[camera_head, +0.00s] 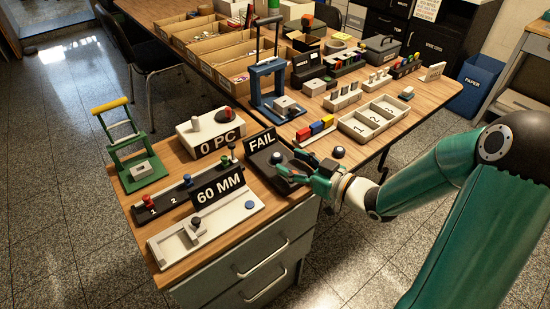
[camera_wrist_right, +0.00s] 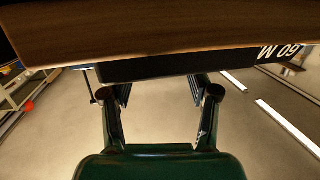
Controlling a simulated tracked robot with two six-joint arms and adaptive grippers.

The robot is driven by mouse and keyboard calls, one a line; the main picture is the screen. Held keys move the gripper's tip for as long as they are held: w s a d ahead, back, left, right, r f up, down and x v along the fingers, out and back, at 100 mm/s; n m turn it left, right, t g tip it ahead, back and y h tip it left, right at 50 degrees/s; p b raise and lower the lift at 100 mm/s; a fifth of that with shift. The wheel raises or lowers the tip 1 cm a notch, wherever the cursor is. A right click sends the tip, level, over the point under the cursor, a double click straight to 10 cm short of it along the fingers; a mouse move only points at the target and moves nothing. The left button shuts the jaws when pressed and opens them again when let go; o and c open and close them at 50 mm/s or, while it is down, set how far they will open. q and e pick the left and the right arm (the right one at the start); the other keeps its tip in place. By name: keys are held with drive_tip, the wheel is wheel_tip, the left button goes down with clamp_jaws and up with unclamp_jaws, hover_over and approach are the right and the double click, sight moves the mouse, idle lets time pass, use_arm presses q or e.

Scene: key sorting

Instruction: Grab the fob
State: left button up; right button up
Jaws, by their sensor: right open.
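My right gripper (camera_head: 287,170) is at the black tray (camera_head: 262,163) behind the FAIL sign (camera_head: 261,143), its fingers over or beside the tray's right part. In the right wrist view its two fingers (camera_wrist_right: 160,93) stand wide apart with nothing between them. I cannot surely tell which thing is the fob. A small dark rounded piece (camera_head: 277,157) shows at the fingertips, too small to make out. My left gripper is in neither view.
The 60 MM sign (camera_head: 218,188) stands by a light grey fixture (camera_head: 240,215) in front. A numbered black rack (camera_head: 175,200), a white 0 PC block (camera_head: 203,130) and a blue press frame (camera_head: 268,85) stand nearby. The wrist view appears upside down, with wood (camera_wrist_right: 150,30) along its top.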

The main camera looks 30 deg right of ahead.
sight(281, 158)
drive_tip(key=x, duration=0.3)
drive_tip(key=shift+w+f, duration=0.1)
drive_tip(key=shift+w, duration=0.05)
drive_tip(key=shift+c, duration=0.2)
drive_tip(key=c, duration=0.8)
drive_tip(key=shift+c, duration=0.2)
